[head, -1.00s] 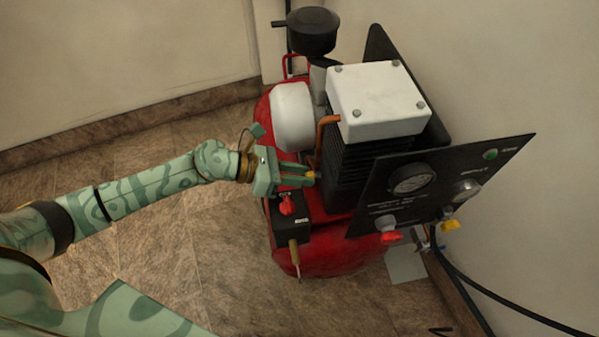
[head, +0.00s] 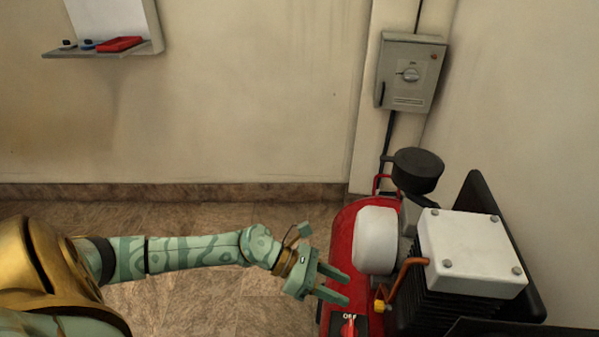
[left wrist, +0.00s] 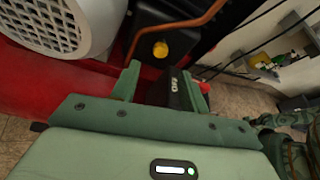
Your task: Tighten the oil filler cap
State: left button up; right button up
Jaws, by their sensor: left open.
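The oil filler cap (head: 380,306) is a small yellow cap low on the dark compressor block, below the copper pipe. It also shows in the left wrist view (left wrist: 160,50), beyond and between my fingertips. My left gripper (head: 348,288) is open and empty, with its fingers pointing at the cap from the left and a clear gap between. Its two fingers also show in the left wrist view (left wrist: 162,86). Whether the cap is fully seated cannot be told. My right gripper is not in view.
The red tank (head: 343,243) carries a white rounded housing (head: 376,240) and a black pump with a white head (head: 470,245). A copper pipe (head: 408,267) passes close above the cap. A red switch (head: 348,327) sits below my fingers. A grey wall box (head: 411,73) hangs behind.

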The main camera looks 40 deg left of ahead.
pick_arm(q)
jog(key=p+v, duration=0.1)
jog(key=v, duration=0.7)
jog(key=shift+s+a+p, duration=0.15)
jog(key=shift+a+p, duration=0.1)
jog(key=shift+p, duration=0.15)
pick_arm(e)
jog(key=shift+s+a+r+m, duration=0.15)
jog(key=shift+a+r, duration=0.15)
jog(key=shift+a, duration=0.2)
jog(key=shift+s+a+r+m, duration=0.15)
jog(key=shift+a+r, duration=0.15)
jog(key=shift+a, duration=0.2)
pick_arm(q)
jog(key=shift+r, duration=0.1)
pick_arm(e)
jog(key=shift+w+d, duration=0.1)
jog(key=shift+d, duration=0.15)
